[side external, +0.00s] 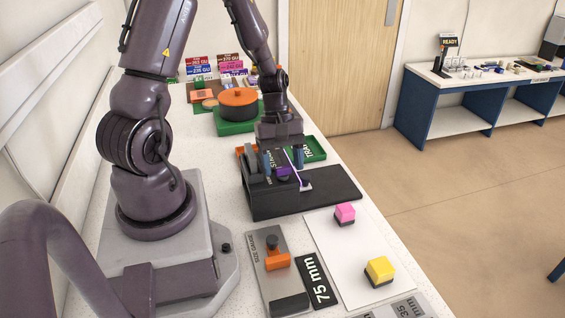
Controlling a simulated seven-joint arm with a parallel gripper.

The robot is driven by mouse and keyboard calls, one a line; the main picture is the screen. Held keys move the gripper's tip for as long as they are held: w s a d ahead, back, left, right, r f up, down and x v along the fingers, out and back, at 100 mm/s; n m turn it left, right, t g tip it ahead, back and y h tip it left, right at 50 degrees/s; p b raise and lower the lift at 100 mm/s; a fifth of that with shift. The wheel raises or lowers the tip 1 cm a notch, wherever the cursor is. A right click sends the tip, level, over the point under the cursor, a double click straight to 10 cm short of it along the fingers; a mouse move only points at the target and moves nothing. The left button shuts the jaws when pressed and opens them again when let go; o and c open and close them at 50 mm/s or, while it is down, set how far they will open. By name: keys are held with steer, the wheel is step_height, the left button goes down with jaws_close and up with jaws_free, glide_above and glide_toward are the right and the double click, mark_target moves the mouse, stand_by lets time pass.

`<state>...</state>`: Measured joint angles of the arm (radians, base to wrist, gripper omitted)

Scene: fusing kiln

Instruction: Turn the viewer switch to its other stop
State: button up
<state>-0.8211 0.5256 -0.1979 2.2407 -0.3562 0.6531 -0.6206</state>
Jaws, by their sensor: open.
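The viewer (330,192) is a low black unit on the white bench, with a raised block at its left end and a flat dark plate to the right. A small purple piece (283,172) shows on it, and a small dark knob-like piece (305,183) sits just to its right; I cannot tell which is the switch, or at which stop it stands. My gripper (283,166) points down over the viewer's left part, its two blue-tipped fingers apart and nothing seen held. The fingers partly hide the viewer's top, and contact with the switch cannot be made out.
Behind are a green tray (315,148) and an orange-topped round thing (238,97) on a green base. In front are a size gauge (277,285), a 75 mm plate (317,280), and pink (345,213) and yellow (379,270) blocks on a white sheet.

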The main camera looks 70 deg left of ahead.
steer(key=shift+f, duration=0.1)
steer(key=c, duration=0.9)
steer(key=shift+m, duration=0.4)
steer(key=m+g, duration=0.1)
steer(key=m, duration=0.2)
steer(key=shift+w+m+g, duration=0.1)
steer(key=shift+m+g, duration=0.3)
steer(key=m, duration=0.2)
steer(key=m+g+y, duration=0.1)
steer(key=m, duration=0.1)
steer(key=shift+d+m+g, duration=0.1)
steer(key=shift+m+g, duration=0.2)
steer(key=m+y, duration=0.1)
steer(key=m, duration=0.3)
steer(key=shift+w+g+y, duration=0.1)
steer(key=shift+g+y, duration=0.2)
steer(key=shift+y, duration=0.1)
steer(key=m, duration=0.2)
steer(key=m+y, duration=0.1)
steer(key=m, duration=0.1)
steer(key=shift+m+y, duration=0.3)
